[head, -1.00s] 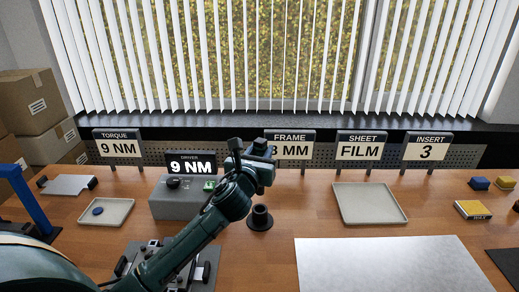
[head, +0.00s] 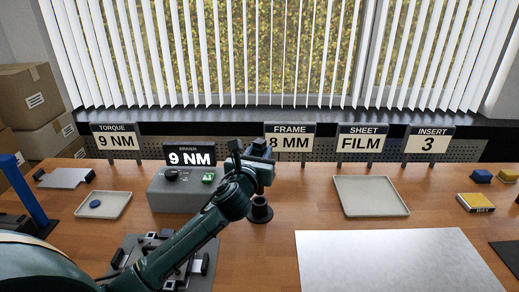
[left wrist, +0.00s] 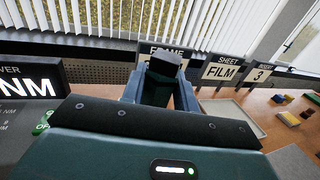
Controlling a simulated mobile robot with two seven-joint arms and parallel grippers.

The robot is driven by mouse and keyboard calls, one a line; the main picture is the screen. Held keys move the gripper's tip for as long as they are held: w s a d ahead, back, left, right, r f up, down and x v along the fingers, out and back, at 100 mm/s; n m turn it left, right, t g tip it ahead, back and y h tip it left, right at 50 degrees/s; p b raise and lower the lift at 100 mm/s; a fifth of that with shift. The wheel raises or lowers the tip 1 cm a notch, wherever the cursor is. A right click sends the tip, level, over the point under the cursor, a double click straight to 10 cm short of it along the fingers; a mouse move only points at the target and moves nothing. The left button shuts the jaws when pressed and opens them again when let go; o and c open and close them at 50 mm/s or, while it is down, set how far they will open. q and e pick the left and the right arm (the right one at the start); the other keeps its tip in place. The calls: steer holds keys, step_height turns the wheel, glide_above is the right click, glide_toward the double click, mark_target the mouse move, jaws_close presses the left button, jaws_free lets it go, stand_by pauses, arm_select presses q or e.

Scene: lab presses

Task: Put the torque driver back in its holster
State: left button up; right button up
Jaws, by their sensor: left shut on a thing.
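The torque driver shows in the left wrist view as a dark block (left wrist: 164,67) between the two fingers of my left gripper (left wrist: 160,90). In the head view my left gripper (head: 264,172) is shut on it, just above the black round holster (head: 260,214) on the table. The gripper and wrist hide most of the driver in the head view. The driver's lower end is hidden, so I cannot tell whether it is in the holster's opening. My right gripper is not in view.
A grey driver box (head: 178,198) with a 9 NM display (head: 190,159) stands left of the holster. An empty tray (head: 370,208) lies to the right, beside a large pale sheet (head: 390,265). A fixture (head: 160,258) is under my left arm. Signs (head: 290,141) stand behind.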

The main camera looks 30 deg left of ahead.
arm_select(q)
steer(key=shift+f+b, duration=0.35)
steer(key=shift+f, duration=0.45)
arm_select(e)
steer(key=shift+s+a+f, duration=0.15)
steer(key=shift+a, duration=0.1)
arm_select(q)
steer(key=shift+p, duration=0.35)
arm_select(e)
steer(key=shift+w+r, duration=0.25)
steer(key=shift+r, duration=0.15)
arm_select(q)
steer(key=shift+p, duration=0.35)
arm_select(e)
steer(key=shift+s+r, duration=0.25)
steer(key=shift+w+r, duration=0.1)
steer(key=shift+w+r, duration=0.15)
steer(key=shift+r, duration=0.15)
arm_select(q)
steer(key=shift+f, duration=0.2)
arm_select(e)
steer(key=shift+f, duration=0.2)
